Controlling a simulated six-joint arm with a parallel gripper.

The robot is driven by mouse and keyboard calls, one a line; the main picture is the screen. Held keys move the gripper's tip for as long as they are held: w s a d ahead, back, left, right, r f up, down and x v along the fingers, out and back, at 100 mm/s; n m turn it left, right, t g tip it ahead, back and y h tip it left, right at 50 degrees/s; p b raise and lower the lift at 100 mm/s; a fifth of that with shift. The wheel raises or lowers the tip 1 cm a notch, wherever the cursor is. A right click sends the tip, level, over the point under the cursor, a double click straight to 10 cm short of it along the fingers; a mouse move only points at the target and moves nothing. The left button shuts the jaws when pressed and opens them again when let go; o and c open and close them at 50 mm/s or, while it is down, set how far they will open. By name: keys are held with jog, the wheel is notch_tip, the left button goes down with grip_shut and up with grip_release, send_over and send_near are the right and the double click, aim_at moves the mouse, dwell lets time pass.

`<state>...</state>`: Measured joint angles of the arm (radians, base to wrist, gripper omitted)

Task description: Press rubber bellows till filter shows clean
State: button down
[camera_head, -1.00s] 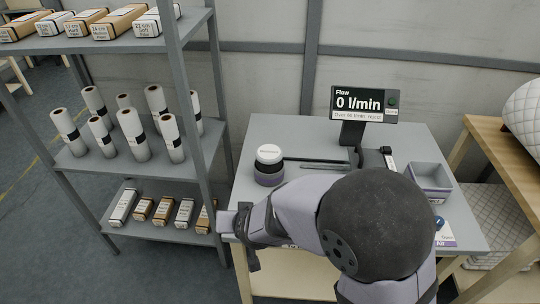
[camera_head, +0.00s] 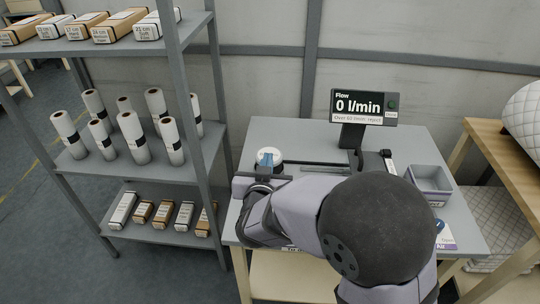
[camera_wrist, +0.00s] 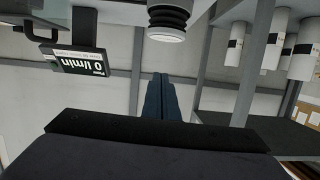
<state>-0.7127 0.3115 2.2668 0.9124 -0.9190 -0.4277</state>
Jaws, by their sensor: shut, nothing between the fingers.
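The rubber bellows (camera_head: 277,166) stands upright at the left of the grey table, its white cap (camera_head: 277,152) partly hidden behind my fingers. In the upside-down wrist view, the bellows (camera_wrist: 168,15) shows dark ribs and a pale cap (camera_wrist: 167,34). My gripper (camera_head: 266,157) is shut and empty, its blue fingers in front of the cap in the head view. In the wrist view, my fingertips (camera_wrist: 163,75) appear apart from the cap. The flow display (camera_head: 363,105) reads 0 l/min; it also shows in the wrist view (camera_wrist: 80,60). My arm hides much of the table's front.
A grey open bin (camera_head: 428,182) sits at the table's right. A shelf rack (camera_head: 180,70) with white rolls (camera_head: 132,137) and boxes stands close on the left. A dark clamp-like part (camera_head: 377,160) stands below the display.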

jog(key=shift+w, duration=0.1)
jog(key=p+x, duration=0.1)
jog(key=x, duration=0.8)
jog(key=shift+w+f+p, duration=0.1)
jog(key=shift+w+p, duration=0.2)
jog(key=shift+p, duration=0.05)
notch_tip(320, 180, down, 2)
jog(key=shift+f, duration=0.2)
jog(key=shift+a+f, duration=0.1)
jog(key=shift+f, duration=0.75)
notch_tip(320, 180, down, 4)
jog(key=b, duration=0.3)
jog(key=shift+f, duration=0.2)
jog(key=shift+s, duration=0.1)
